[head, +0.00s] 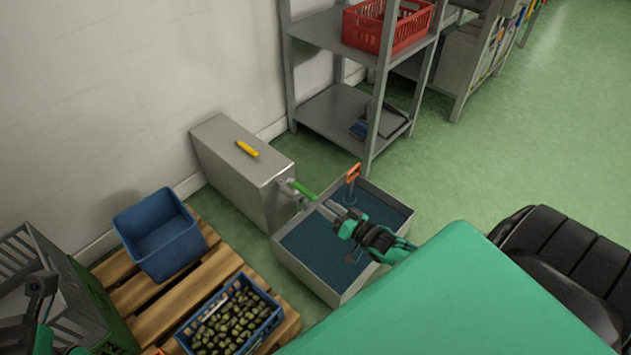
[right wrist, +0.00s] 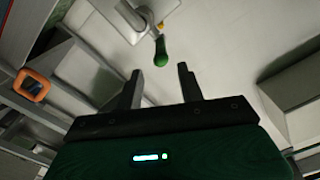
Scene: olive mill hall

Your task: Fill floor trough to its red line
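The grey floor trough (head: 303,274) holds dark blue water (head: 312,245); I see no red line on the parts that show. A grey metal box (head: 240,172) beside it carries a tap with a green lever (head: 303,191), also in the right wrist view (right wrist: 161,54). My right gripper (head: 331,208) is over the trough, close to the lever. In the right wrist view its two fingers (right wrist: 159,75) are apart and empty, with the lever just beyond their tips. An orange-handled piece (head: 352,174) stands at the trough's far side. My left gripper (head: 40,290) is at the left edge, its fingers unclear.
A pallet (head: 205,281) bears an empty blue crate (head: 160,242) and a blue crate of olives (head: 234,318). A yellow object (head: 247,149) lies on the metal box. A shelf (head: 338,115) with a red crate (head: 386,27) stands behind. Green floor (head: 460,165) is clear at right.

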